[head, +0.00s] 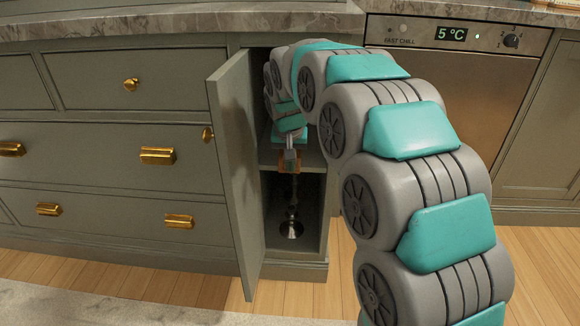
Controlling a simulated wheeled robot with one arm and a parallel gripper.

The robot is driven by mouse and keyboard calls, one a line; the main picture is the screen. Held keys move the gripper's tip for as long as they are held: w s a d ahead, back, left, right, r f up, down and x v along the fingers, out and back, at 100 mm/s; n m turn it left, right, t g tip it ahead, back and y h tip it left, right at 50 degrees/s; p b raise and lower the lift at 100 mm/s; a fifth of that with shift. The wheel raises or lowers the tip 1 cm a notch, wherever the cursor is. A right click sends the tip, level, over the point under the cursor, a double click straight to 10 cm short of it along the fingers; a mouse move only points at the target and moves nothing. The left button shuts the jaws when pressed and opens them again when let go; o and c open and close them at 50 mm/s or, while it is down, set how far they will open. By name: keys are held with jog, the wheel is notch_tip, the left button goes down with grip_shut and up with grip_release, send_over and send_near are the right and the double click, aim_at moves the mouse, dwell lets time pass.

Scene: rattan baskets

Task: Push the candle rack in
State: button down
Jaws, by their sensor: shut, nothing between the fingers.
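A narrow cabinet stands open in the middle of the head view, its grey-green door (236,170) swung out to the left. Inside is a shelf (312,158) at mid height. Below it, on the cabinet floor, is a shiny round metal base (291,229) with a dark, thin stem above it; it looks like a candle holder. I cannot make out the candle rack clearly as a separate thing. My arm reaches into the opening from the right. My gripper (290,160) points down at about shelf height, in front of the stem. It is shut; whether it touches anything is unclear.
Drawers with brass handles (157,156) lie left of the open door. A steel appliance (455,85) showing 5 °C is on the right. A stone countertop (180,20) runs above. Wooden floor (545,250) is free at the right; a pale rug (60,300) lies at lower left.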

jog(key=w+p, duration=0.1)
jog(key=w, duration=0.5)
jog(key=shift+d+p, duration=0.1)
jog(key=shift+p, duration=0.2)
